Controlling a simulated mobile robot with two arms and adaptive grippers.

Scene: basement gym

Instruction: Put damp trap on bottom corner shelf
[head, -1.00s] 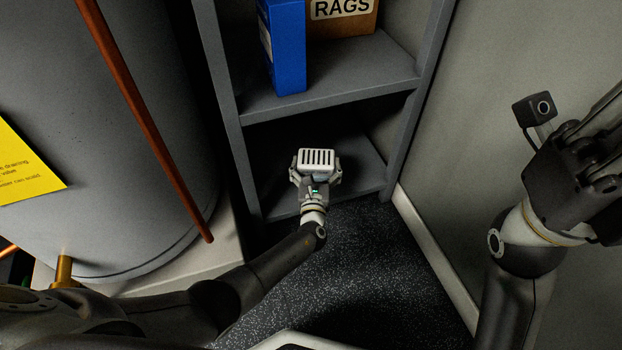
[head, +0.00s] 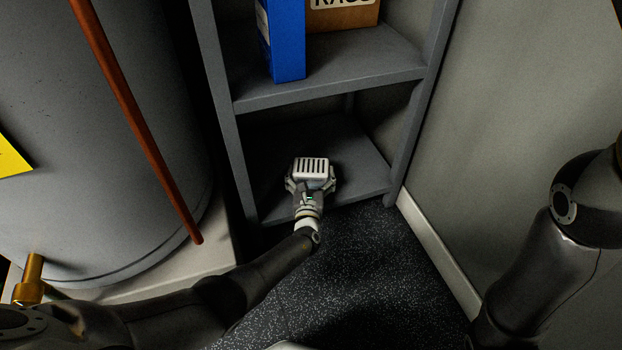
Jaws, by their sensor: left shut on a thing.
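The damp trap (head: 311,168) is a small white box with dark slots in its top. My left gripper (head: 311,184) is shut on it, and the gripper's body hides its near side. They are in the bottom bay of the grey corner shelf, over the front part of the bottom board (head: 352,168). I cannot tell whether the trap touches the board. My right arm shows at the right edge, but its gripper is out of view.
A grey tank (head: 110,140) with a copper pipe (head: 135,120) is at the left. The wall (head: 500,120) is at the right. The bottom board looks clear around the trap.

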